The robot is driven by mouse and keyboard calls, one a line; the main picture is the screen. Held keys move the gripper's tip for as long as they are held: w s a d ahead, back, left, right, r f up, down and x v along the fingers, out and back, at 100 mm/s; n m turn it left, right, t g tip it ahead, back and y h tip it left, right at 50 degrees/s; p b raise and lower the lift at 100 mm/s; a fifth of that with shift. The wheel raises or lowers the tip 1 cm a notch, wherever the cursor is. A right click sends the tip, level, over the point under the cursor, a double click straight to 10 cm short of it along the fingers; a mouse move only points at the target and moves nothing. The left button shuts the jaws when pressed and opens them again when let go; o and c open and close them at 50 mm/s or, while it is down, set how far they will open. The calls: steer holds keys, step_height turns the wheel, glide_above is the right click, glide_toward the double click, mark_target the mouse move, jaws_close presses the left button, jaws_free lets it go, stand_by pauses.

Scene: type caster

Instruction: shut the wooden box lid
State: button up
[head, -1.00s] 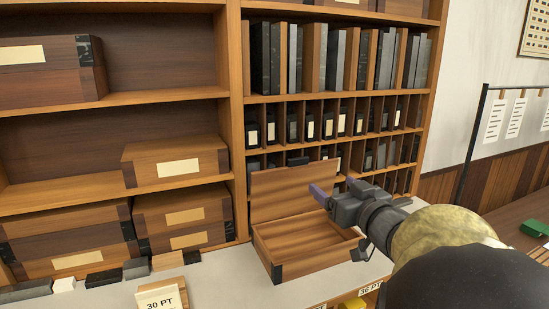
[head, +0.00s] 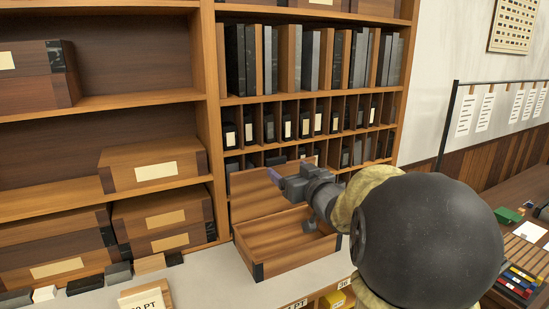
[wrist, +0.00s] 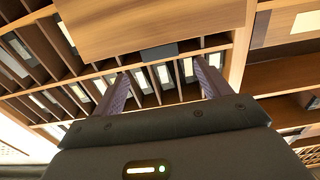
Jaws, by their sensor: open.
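The wooden box (head: 290,262) stands open on the pale counter, its inside bare where I can see it. Its lid (head: 248,200) stands up at the back, leaning slightly backward. My gripper (head: 274,177) is open and empty, above the box and in front of the lid's upper part; it hides part of the lid. In the wrist view the lid is the plain wooden panel (wrist: 150,25) at the top, with a dark piece on its edge. My two purple fingers (wrist: 163,85) are apart with nothing between them. I cannot tell whether they touch the lid.
A shelf unit (head: 212,110) with narrow slots rises right behind the box. Closed wooden boxes (head: 150,165) fill the left shelves. Small blocks (head: 118,274) and a sign (head: 145,298) lie on the counter at left. A rack with hanging papers (head: 485,112) stands at right.

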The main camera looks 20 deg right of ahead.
mark_target(277, 161)
steer(key=w+p, duration=0.1)
steer(key=w, duration=0.6)
steer(key=shift+w+p, duration=0.4)
steer(key=shift+w+a, duration=0.1)
steer(key=c, duration=1.4)
